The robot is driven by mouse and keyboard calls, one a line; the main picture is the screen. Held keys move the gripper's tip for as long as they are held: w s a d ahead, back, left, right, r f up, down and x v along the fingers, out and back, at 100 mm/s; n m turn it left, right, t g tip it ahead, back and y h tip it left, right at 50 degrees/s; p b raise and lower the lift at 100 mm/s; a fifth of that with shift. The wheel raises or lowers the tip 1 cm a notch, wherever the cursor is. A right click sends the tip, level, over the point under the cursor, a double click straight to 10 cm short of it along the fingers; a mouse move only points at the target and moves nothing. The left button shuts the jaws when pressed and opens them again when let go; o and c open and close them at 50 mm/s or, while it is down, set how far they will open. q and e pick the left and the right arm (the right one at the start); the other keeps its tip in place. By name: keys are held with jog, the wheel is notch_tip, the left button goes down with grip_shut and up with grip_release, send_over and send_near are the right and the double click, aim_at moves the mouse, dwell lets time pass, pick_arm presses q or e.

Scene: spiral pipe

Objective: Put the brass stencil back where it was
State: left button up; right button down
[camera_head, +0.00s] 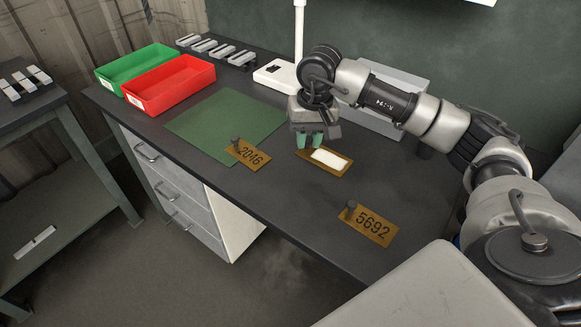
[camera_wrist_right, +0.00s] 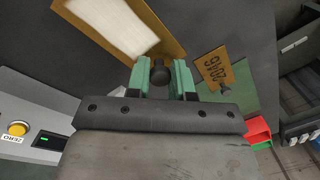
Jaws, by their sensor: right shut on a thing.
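Three brass plates with dark knobs lie in view. One reads 2046 (camera_head: 248,154) and rests at the edge of the green mat (camera_head: 220,118); it also shows in the wrist view (camera_wrist_right: 211,66). One reads 5692 (camera_head: 374,227) near the table's front edge. The third, a brass plate with a white rectangle (camera_head: 309,160), is under my right gripper (camera_head: 309,141). In the wrist view the green fingers are shut on its dark knob (camera_wrist_right: 159,72), with the plate (camera_wrist_right: 166,33) beyond. Whether it touches the table is unclear. My left gripper is out of view.
A red bin (camera_head: 170,87) and a green bin (camera_head: 138,66) stand at the table's left back. Several grey blocks lie behind them. A grey device with a yellow button (camera_wrist_right: 18,129) is close beside the gripper. The table between the plates is clear.

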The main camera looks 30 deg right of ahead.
send_over(287, 177)
jog(key=f, duration=0.3)
jog(key=shift+s+d, duration=0.1)
jog(key=shift+d, duration=0.1)
jog(key=shift+a+f, duration=0.1)
jog(key=shift+f, duration=0.2)
notch_tip(287, 177, down, 4)
jog(key=shift+r+b, duration=0.25)
jog(key=shift+b, duration=0.75)
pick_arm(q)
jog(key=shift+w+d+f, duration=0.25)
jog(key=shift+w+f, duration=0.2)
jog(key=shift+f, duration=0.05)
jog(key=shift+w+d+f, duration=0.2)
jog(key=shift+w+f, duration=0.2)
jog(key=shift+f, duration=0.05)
pick_arm(e)
jog(key=shift+f, duration=0.1)
jog(key=c, duration=1)
grip_release()
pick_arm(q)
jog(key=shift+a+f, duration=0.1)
